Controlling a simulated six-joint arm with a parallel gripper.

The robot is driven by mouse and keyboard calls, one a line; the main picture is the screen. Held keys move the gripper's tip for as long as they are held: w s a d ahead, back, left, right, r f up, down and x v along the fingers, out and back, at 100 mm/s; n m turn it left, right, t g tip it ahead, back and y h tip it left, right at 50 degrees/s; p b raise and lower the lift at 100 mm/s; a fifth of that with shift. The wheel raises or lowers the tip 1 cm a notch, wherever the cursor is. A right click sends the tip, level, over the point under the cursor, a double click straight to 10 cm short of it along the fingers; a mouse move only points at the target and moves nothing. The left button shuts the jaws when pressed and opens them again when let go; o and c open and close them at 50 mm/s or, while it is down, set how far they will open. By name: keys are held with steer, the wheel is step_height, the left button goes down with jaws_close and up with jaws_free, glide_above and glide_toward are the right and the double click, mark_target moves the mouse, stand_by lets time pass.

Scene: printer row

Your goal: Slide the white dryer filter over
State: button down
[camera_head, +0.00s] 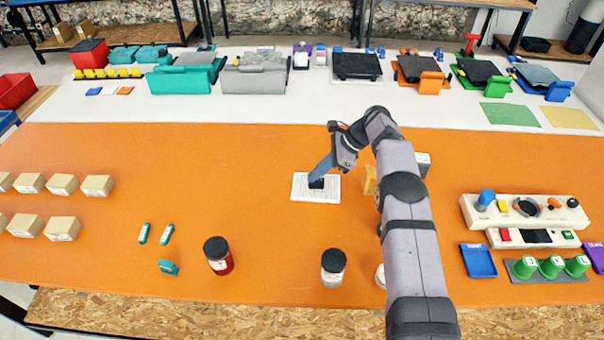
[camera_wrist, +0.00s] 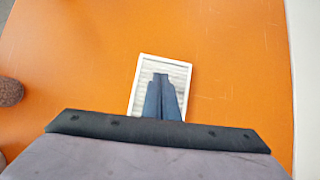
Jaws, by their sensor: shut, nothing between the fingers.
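The white dryer filter (camera_head: 329,195) lies flat on the orange table, a thin rectangle with a pale frame. My gripper (camera_head: 316,183) comes down over it from the upper right, with its dark fingertips over the filter's middle. In the wrist view the filter (camera_wrist: 184,70) shows its white rim around a grey ribbed face. There the closed fingers (camera_wrist: 161,78) reach over the filter and hide its middle and lower part. The gripper is shut and empty. I cannot tell for sure whether the fingertips touch the filter.
A yellow-orange block (camera_head: 370,180) stands just right of the filter, partly behind my arm. The orange table is clear to the filter's left (camera_head: 210,180).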

steer(key=shift+s+d+f, duration=0.15)
steer(key=shift+d+f, duration=0.4)
steer(key=shift+d, duration=0.3)
steer(key=shift+r+p, duration=0.5)
steer(key=shift+r, duration=0.45)
steer(key=v, duration=0.6)
steer(key=shift+w+d+r+b, duration=0.2)
steer(key=shift+d+r+b, duration=0.05)
steer(key=shift+d+b, duration=0.1)
steer(key=shift+r, duration=0.15)
